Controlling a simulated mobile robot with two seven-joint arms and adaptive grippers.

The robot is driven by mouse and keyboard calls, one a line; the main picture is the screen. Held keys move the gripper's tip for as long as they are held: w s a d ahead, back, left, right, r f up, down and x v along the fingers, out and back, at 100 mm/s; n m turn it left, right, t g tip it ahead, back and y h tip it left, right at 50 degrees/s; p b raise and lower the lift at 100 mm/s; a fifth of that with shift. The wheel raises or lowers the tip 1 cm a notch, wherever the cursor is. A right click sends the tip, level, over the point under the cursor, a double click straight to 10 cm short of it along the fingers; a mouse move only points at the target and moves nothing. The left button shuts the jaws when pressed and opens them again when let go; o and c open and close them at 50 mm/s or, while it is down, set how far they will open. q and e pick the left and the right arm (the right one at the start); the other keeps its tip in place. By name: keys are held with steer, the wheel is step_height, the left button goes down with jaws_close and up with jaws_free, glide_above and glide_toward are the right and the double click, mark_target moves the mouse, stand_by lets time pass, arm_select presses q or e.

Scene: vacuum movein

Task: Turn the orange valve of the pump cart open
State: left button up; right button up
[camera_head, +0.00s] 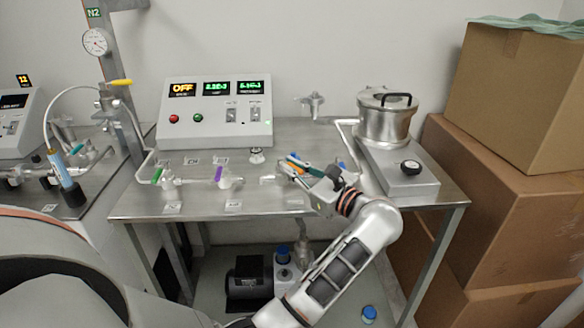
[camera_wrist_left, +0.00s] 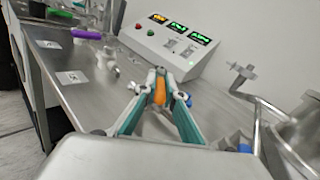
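The orange valve handle (camera_head: 292,158) is in the row of fittings on the steel bench top of the pump cart (camera_head: 143,204), right of the purple-handled valve (camera_head: 218,173). My left gripper (camera_head: 300,166) reaches it from the front right and hides part of the valve body. In the left wrist view the orange handle (camera_wrist_left: 159,94) lies between the teal-padded fingers of my left gripper (camera_wrist_left: 160,84). The fingers slant inward and appear closed on it, with no clear gap. My right gripper is not in view.
A green-handled valve (camera_head: 157,176) sits further left. A control box (camera_head: 214,113) with lit displays, one reading OFF, stands behind. A metal pot (camera_head: 384,122) on a hotplate-like base (camera_head: 400,180) is at right. Cardboard boxes (camera_head: 500,190) stack beside the cart.

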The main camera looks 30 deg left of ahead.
mark_target(292, 165)
arm_select(q)
steer(key=o, duration=0.4)
steer(key=shift+o, duration=0.2)
steer(key=shift+r, duration=5)
